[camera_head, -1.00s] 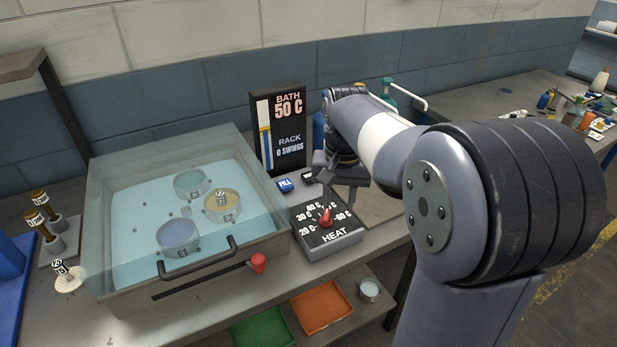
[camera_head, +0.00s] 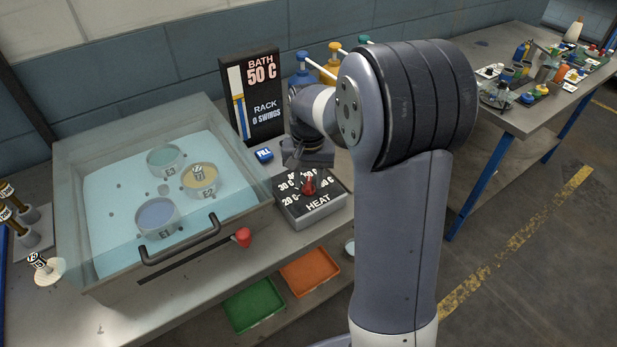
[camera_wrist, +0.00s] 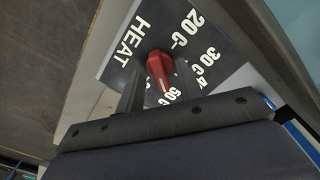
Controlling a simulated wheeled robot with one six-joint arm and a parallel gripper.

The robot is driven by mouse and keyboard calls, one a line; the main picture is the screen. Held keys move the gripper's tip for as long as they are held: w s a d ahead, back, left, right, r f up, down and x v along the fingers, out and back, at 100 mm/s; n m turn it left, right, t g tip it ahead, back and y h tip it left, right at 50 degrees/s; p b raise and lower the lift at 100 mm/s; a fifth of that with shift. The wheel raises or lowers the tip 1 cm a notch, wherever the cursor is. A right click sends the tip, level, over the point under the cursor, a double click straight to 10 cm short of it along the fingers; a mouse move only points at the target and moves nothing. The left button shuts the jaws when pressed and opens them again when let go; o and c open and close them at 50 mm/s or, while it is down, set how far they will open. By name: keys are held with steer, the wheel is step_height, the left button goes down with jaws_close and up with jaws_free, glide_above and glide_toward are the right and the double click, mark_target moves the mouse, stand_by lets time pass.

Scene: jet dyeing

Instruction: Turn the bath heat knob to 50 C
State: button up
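The heat knob (camera_head: 308,185) is a red pointer on the black and white HEAT dial box (camera_head: 318,206) beside the bath. In the wrist view the red knob (camera_wrist: 158,66) points toward the 50 C mark. The black display (camera_head: 256,108) reads BATH 50 C and RACK 0 SWINGS. My gripper (camera_head: 306,165) is just behind the knob in the head view. In the wrist view its dark fingers (camera_wrist: 157,88) stand apart, one on each side of the knob's lower end, with a gap between. Contact cannot be told; the fingertips are partly hidden.
The clear-walled bath (camera_head: 75,150) with several cups stands left of the dial, with a dark handle (camera_head: 180,243) and a red knob (camera_head: 243,237) in front. A blue FILL button (camera_head: 264,154) is behind the dial. Green (camera_head: 254,304) and orange (camera_head: 310,271) trays lie below.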

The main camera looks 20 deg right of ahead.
steer(key=shift+f, duration=0.25)
jaws_close()
stand_by(0.3)
steer(key=shift+m, duration=0.8)
jaws_free()
steer(key=shift+r, duration=0.15)
